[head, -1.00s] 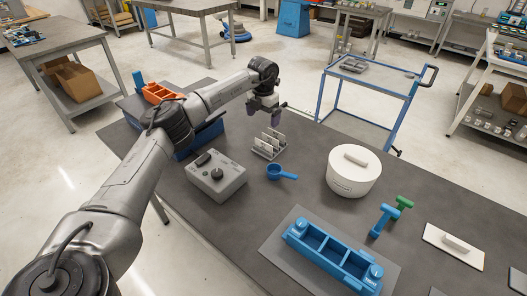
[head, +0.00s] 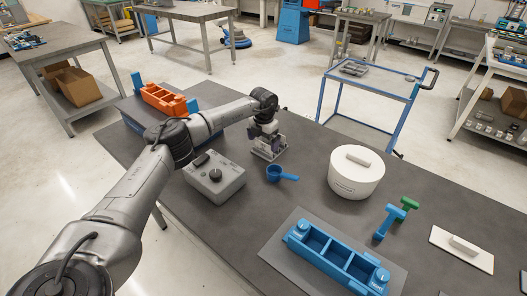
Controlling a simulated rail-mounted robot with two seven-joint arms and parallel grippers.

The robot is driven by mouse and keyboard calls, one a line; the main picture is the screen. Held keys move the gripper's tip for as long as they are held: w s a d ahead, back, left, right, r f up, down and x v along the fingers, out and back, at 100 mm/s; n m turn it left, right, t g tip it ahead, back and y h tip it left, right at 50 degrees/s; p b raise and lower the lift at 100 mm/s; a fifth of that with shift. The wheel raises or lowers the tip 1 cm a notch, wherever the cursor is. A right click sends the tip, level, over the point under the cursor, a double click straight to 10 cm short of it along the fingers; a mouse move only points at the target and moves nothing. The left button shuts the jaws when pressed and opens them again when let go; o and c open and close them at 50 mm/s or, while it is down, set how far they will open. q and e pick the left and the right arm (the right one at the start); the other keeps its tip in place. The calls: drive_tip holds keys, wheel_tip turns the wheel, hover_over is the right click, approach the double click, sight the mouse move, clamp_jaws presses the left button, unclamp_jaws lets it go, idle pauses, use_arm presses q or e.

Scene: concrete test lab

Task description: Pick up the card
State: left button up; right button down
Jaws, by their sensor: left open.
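A small grey rack (head: 271,155) stands on the dark table. Upright pale cards show in it in the earlier frame; now the gripper hides most of them. My left gripper (head: 266,143) is open and points down at the rack, its fingers low among or just above the cards. I cannot tell whether the fingers touch a card or have one between them. My right gripper is out of view.
Close to the rack are a grey box with a knob (head: 215,177) and a blue scoop (head: 281,173). A white round canister (head: 356,174), blue and green T-shaped tools (head: 386,222), a blue compartment tray (head: 337,257) and a white plate (head: 461,250) stand farther right. An orange bin (head: 166,99) is at the left.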

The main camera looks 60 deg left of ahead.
use_arm(q)
drive_tip(key=shift+f, duration=0.8)
drive_tip(key=shift+r, duration=0.1)
drive_tip(key=shift+c, duration=0.7)
drive_tip(key=c, duration=0.3)
